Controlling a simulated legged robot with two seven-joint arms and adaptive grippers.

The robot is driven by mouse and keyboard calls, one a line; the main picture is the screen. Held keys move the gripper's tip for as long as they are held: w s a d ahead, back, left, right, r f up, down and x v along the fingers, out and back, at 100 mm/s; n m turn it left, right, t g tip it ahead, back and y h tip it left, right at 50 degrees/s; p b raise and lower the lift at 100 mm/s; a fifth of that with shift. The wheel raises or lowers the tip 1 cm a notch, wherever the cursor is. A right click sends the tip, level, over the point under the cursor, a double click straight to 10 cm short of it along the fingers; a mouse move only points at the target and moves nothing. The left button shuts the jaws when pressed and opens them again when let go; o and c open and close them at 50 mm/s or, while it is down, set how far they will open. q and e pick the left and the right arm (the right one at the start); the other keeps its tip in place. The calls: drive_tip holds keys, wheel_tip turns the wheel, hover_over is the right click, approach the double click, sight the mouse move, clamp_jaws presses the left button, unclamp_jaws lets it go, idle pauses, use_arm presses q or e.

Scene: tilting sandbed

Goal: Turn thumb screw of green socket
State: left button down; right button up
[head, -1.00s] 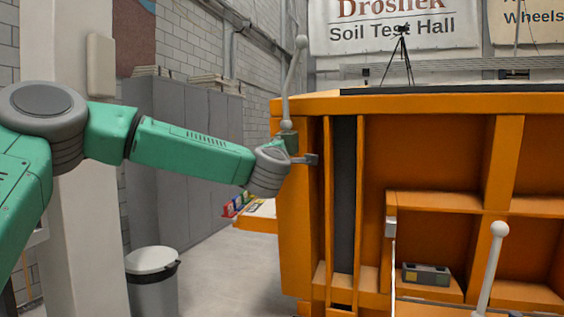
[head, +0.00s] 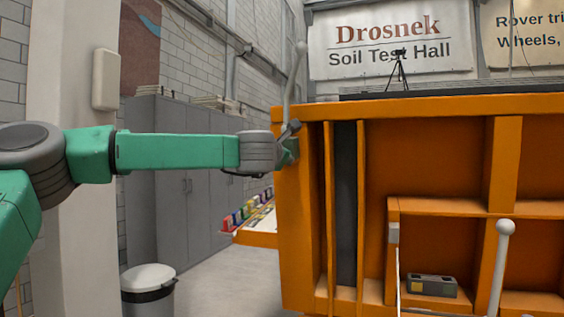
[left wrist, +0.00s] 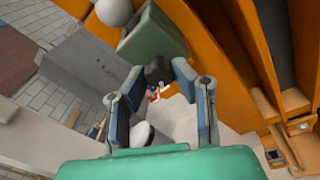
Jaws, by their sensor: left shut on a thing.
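The green socket (head: 292,150) sits at the upper left corner of the orange sandbed, partly hidden by my wrist; it also shows in the left wrist view (left wrist: 153,36). A grey lever with a ball end (head: 298,72) rises from it. My left gripper (head: 288,133) is at the socket, its fingers mostly hidden in the head view. In the left wrist view my left gripper (left wrist: 158,72) has its fingertips on either side of the dark thumb screw (left wrist: 157,68) below the socket and is shut on it. My right gripper is not in view.
The orange sandbed (head: 435,103) fills the right side. A second ball-ended lever (head: 501,260) stands at its front, and a grey block (head: 432,285) lies on a lower ledge. A bin (head: 148,285) and grey cabinets (head: 180,190) stand left. Floor between them is clear.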

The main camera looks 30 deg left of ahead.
use_arm(q)
drive_tip(key=shift+w+f+n, duration=0.1)
drive_tip(key=shift+f+n, duration=0.2)
drive_tip(key=shift+f, duration=0.25)
drive_tip(key=c, duration=1.3)
unclamp_jaws()
drive_tip(key=shift+o, duration=0.2)
drive_tip(key=shift+a+r, duration=0.15)
drive_tip(key=shift+r, duration=0.05)
drive_tip(key=shift+r, duration=0.1)
drive_tip(key=v, duration=1.2)
drive_tip(key=shift+a, duration=0.1)
